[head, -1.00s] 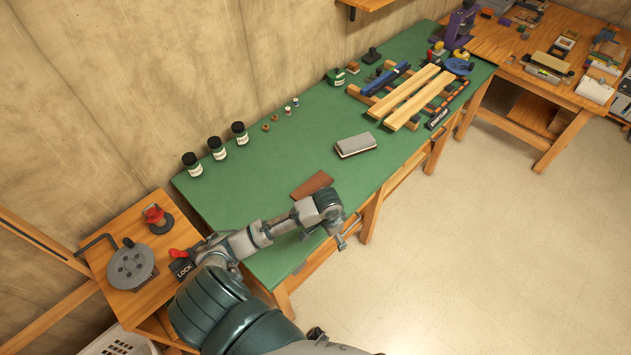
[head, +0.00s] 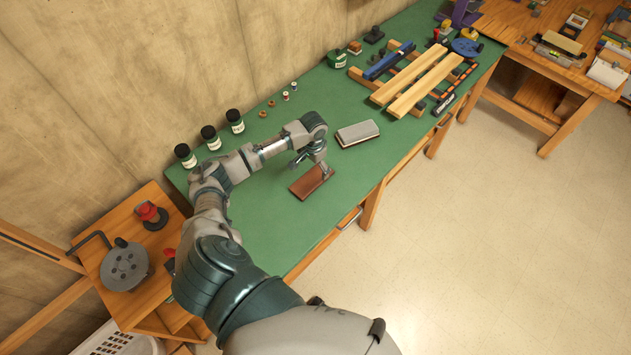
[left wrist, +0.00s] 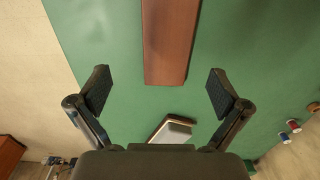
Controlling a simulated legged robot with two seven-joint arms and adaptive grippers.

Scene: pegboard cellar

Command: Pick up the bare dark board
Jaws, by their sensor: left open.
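The bare dark board (head: 311,184) is a small reddish-brown slab lying flat on the green bench top, near its front edge. My left gripper (head: 323,172) is over the right end of the board in the head view and hides a little of it. In the left wrist view the board (left wrist: 170,40) runs in from the top, its near end ahead of and between the fingers. The left gripper (left wrist: 159,92) is open, with nothing between its fingertips. I cannot tell its exact height above the board. The right gripper is not in view.
A grey block in a pale tray (head: 357,133) lies right of the board. Dark jars (head: 210,137) stand along the wall side. Two pale planks (head: 417,83) rest on a rack further right. The green bench top (head: 255,225) is bare left of the board.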

